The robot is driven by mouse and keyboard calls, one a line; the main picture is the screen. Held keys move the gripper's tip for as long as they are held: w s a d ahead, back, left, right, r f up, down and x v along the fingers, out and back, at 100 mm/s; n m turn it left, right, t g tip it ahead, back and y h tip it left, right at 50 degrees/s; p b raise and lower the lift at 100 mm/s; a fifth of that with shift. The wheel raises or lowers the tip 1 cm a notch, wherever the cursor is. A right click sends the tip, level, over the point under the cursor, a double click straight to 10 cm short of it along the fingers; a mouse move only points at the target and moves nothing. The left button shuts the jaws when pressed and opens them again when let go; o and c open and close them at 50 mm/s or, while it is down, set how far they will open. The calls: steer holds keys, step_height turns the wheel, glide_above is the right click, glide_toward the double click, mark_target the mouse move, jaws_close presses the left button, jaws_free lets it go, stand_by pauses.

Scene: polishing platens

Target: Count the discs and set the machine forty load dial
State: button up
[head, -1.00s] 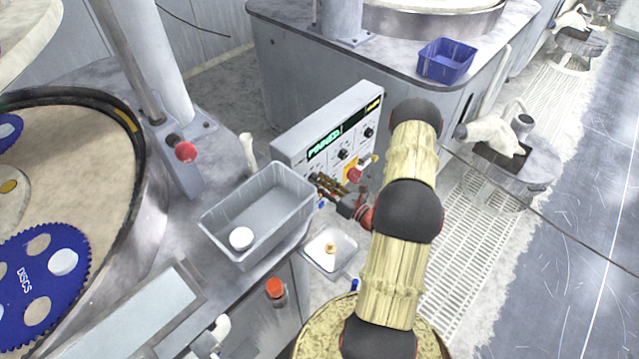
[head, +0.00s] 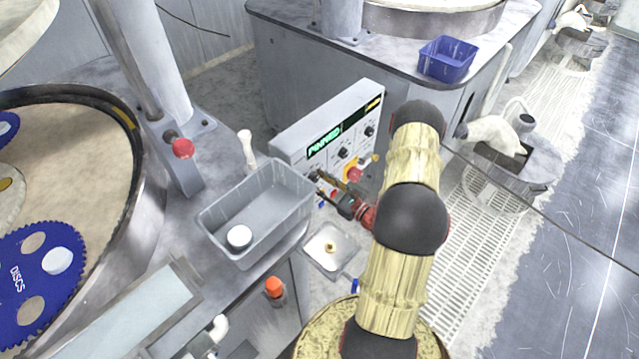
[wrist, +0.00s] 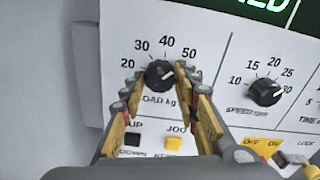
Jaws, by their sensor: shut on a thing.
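The load dial (wrist: 160,74), a black knob marked LOAD kg, is on the white control panel (wrist: 205,60). Its scale shows 20, 30, 40 and 50. A light mark on the knob seems to point up and right, toward 50; the exact reading is unclear. My gripper (wrist: 157,88) is shut on the load dial, one finger on each side. In the head view the fingers mostly hide this dial. A white disc (head: 239,237) lies in the grey bin (head: 216,222). Another white disc (head: 57,261) sits in a hole of the blue toothed carrier (head: 45,286) marked DISCS.
The speed dial (wrist: 265,91) is right of the load dial, with push buttons below. A red emergency button (head: 353,174) is on the panel near my gripper. A blue bin (head: 447,60) stands on the bench behind.

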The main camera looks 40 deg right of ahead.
steer(key=shift+n, duration=0.5)
steer(key=o, duration=1.1)
steer(key=shift+o, duration=0.2)
steer(key=s+d, duration=0.1)
steer(key=s, duration=1.1)
